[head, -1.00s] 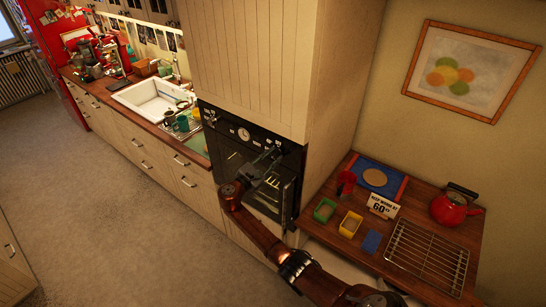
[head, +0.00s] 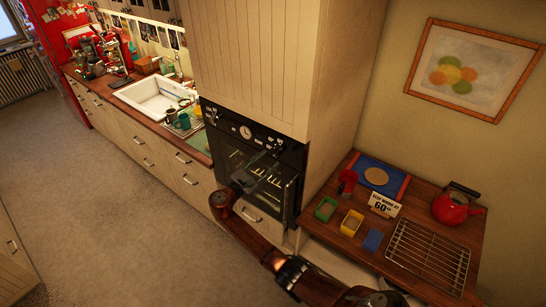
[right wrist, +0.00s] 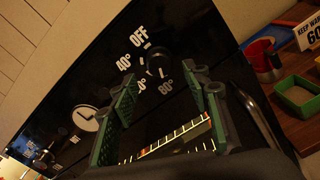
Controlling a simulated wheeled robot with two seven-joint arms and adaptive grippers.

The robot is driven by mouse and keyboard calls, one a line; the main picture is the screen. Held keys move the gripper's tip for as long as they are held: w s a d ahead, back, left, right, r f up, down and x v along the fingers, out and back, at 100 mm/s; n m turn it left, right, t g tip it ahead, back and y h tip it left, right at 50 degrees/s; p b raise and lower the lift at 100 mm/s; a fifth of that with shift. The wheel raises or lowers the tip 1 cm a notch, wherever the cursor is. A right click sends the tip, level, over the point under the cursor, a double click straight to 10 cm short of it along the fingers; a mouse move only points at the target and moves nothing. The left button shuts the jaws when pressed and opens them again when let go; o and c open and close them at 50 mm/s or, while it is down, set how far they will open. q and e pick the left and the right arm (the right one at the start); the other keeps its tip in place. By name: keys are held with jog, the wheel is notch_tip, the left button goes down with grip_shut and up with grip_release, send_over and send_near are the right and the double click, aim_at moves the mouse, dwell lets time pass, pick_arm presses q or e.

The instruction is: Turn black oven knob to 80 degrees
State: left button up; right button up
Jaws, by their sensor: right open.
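The black oven knob (right wrist: 156,66) shows in the right wrist view on the glossy black oven panel (right wrist: 95,75). White marks OFF, 40° and 80° stand around it; another mark between 40° and 80° is partly hidden by a finger. I cannot tell its exact pointer angle. My right gripper (right wrist: 167,82) is open, its green-padded fingers on either side of the knob in the picture, with no clear contact. In the head view my right gripper (head: 264,168) is in front of the oven (head: 240,155), just below the right part of its panel. My left gripper is not in view.
A round clock dial (right wrist: 84,118) is on the panel. Right of the oven, a wooden table (head: 325,237) holds small trays, a "keep warm at 60" sign (head: 384,204), a red kettle (head: 456,207) and a wire rack (head: 428,252). The floor (head: 120,220) is clear.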

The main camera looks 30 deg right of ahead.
jog(key=v, duration=0.7)
